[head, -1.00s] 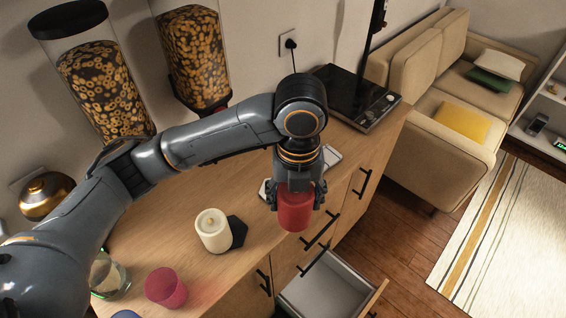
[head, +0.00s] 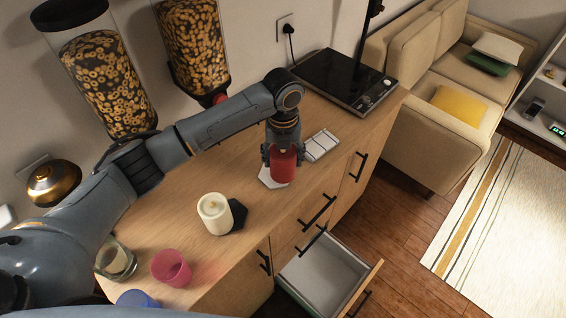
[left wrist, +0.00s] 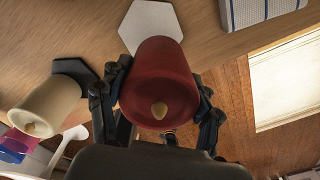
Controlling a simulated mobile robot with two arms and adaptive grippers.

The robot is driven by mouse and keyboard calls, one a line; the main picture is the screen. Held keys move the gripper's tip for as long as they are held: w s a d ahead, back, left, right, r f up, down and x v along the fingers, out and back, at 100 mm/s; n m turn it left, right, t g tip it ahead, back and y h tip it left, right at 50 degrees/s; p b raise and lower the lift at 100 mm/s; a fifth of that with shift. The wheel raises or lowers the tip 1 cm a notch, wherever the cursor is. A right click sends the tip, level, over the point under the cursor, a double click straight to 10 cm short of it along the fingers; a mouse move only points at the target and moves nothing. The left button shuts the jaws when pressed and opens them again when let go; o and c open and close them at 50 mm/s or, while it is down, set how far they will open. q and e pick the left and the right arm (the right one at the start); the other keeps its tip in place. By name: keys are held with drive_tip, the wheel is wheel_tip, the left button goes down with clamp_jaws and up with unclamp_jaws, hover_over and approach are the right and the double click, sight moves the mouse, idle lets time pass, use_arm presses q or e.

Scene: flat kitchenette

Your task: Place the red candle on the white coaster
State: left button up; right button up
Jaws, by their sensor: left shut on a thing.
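My left gripper (head: 282,151) is shut on the red candle (head: 284,168) and holds it upright at the white hexagonal coaster (head: 266,179). In the head view the candle covers the right part of the coaster. In the left wrist view the candle (left wrist: 158,85) sits between my fingers (left wrist: 160,105), and the coaster (left wrist: 150,18) shows just beyond it, partly hidden. I cannot tell whether the candle touches the coaster. My right gripper is not in view.
A pink cup (head: 171,268) and a glass (head: 117,262) are nearer. A white-and-grey item (head: 321,145) lies right of the coaster. An open drawer (head: 325,275) juts out below the counter.

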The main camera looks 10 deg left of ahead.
use_arm(q)
drive_tip(key=shift+f, duration=1.45)
drive_tip(key=shift+f, duration=0.1)
drive_tip(key=o, duration=1.4)
drive_tip(key=shift+f, duration=0.1)
wheel_tip(320, 180, up, 12)
drive_tip(key=shift+r+b, duration=0.2)
drive_tip(key=shift+b, duration=0.6)
